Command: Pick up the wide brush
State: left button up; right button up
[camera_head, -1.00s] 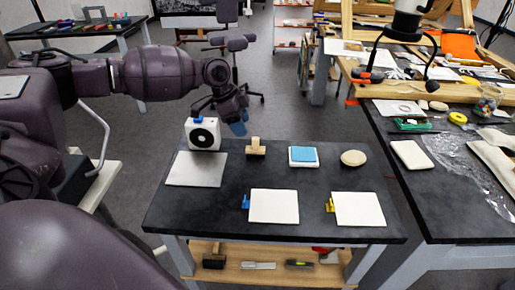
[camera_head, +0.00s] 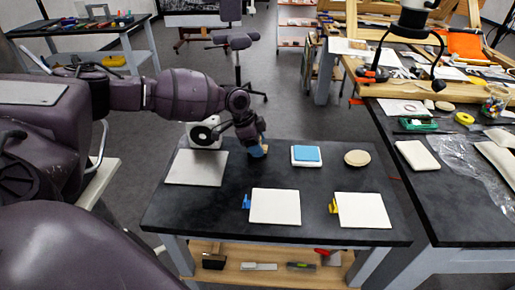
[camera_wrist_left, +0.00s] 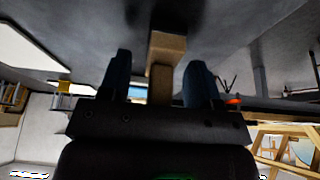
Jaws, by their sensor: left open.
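The wide brush (camera_wrist_left: 166,48) looks like a T-shaped wooden block with a handle. In the left wrist view its handle (camera_wrist_left: 160,85) stands between the two fingers of my left gripper (camera_wrist_left: 158,64), which is open around it. In the head view my left gripper (camera_head: 257,151) is low over the black table (camera_head: 225,215) and hides most of the brush; only a small tan part (camera_head: 265,149) shows beside the fingertips. I cannot tell whether a finger touches the brush. My right gripper is not in view.
Left of the brush are a grey plate (camera_head: 196,168) and a white device with a black disc (camera_head: 205,134). To the right are a blue-topped pad (camera_head: 306,155) and a round tan disc (camera_head: 357,158). White panels (camera_head: 274,206) and (camera_head: 362,210) lie in front.

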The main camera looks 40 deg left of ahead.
pick_arm(q)
jog(key=c, duration=1)
jog(key=shift+r, duration=0.55)
notch_tip(320, 180, up, 19)
jog(key=shift+p, duration=1.05)
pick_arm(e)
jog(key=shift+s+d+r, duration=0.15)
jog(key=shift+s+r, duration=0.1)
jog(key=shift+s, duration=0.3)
pick_arm(q)
jog(key=shift+o, duration=1.3)
jog(key=shift+c, duration=0.9)
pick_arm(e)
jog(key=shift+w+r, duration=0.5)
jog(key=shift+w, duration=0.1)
